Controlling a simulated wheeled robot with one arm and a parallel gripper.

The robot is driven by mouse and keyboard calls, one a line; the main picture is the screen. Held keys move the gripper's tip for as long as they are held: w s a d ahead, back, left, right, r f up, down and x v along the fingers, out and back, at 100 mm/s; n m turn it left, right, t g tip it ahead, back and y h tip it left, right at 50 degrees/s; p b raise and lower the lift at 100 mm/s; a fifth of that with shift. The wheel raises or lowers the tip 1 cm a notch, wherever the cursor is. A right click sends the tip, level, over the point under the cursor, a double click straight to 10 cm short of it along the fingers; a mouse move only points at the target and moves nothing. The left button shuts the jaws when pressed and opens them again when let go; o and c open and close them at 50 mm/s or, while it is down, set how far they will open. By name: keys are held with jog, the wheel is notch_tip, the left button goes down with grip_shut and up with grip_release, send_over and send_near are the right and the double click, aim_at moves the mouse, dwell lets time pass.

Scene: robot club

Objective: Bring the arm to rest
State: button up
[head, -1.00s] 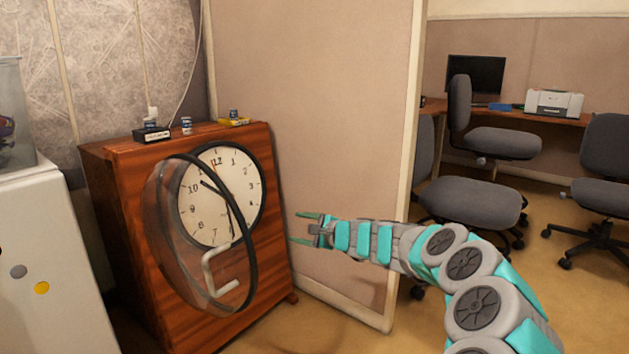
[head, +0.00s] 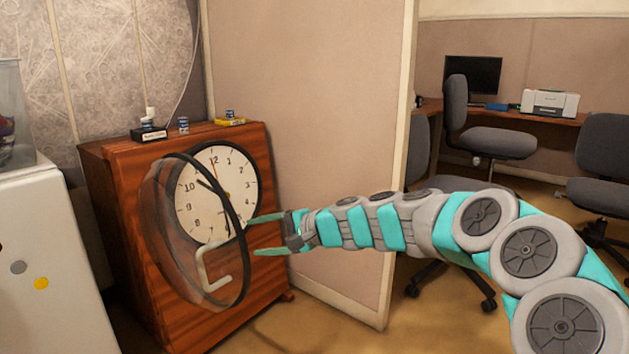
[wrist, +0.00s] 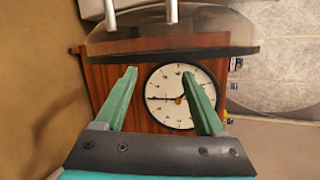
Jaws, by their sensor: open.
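My gripper (head: 262,235) is open and empty, with its green fingers apart and pointing left toward the clock cabinet. In the head view it is at the right of the clock's open glass cover. In the wrist view my gripper (wrist: 160,75) frames part of the white clock face (wrist: 168,98). The arm reaches in from the lower right, bent in the head view. The clock face (head: 205,205) is set in a brown wooden cabinet (head: 125,255). Its round dark-rimmed clear cover (head: 172,265) stands swung open, with a white handle (head: 214,280) on it.
A beige partition (head: 310,120) stands just behind the arm. Small items, including a black box (head: 149,134) and a yellow box (head: 229,122), lie on the cabinet top. A white cabinet (head: 45,260) is at left. Office chairs (head: 490,145) and a printer (head: 549,103) are at right.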

jog(key=s+d+f+n+g+h, duration=0.2)
jog(key=s+n, duration=0.1)
jog(key=s, duration=0.6)
jog(key=s+d+f+n+g+h, duration=0.1)
jog(key=s+n+g+h, duration=0.15)
jog(key=s, duration=0.75)
jog(key=s+d+f+n+g+h, duration=0.1)
jog(key=s+d+f+h, duration=0.3)
jog(key=s+d, duration=0.7)
jog(key=s+d+f+n+g+h, duration=0.1)
jog(key=s+d+f+h, duration=0.3)
jog(key=s+d, duration=0.8)
notch_tip(320, 180, down, 3)
jog(key=shift+s+d+r+g+p, duration=0.1)
jog(key=shift+s+d+g+p, duration=0.25)
jog(key=shift+s, duration=0.35)
jog(key=shift+a, duration=0.2)
